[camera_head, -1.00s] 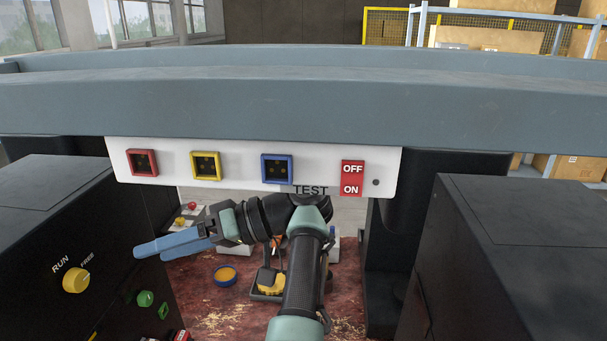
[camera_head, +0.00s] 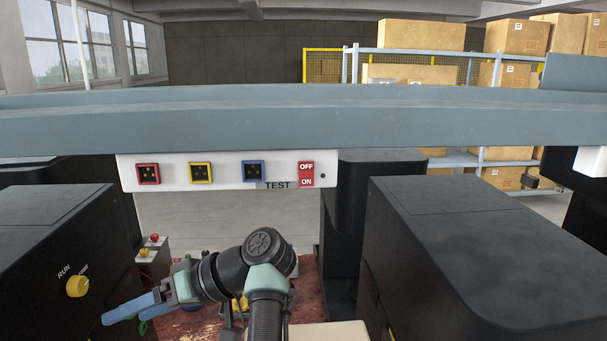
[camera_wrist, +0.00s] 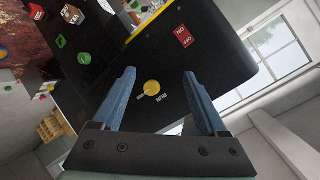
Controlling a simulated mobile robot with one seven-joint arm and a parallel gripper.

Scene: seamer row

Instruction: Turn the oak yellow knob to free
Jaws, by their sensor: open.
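The yellow knob (camera_head: 77,287) is on the dark face of the machine at the left, with RUN and FREE printed above it. It also shows in the wrist view (camera_wrist: 152,88), where RUN is printed beside it. Which label its pointer faces is too small to tell surely. My gripper (camera_head: 118,312) has blue fingers and is open and empty. In the head view its fingers are to the right of and a little lower than the knob. In the wrist view the knob appears between the two fingers (camera_wrist: 158,73), apparently beyond them and untouched.
A green button (camera_wrist: 84,59) and a red switch (camera_wrist: 183,36) are on the same machine in the wrist view. A white panel with red, yellow and blue sockets (camera_head: 200,173) hangs under the grey beam (camera_head: 300,128). Another dark machine (camera_head: 480,260) stands at right.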

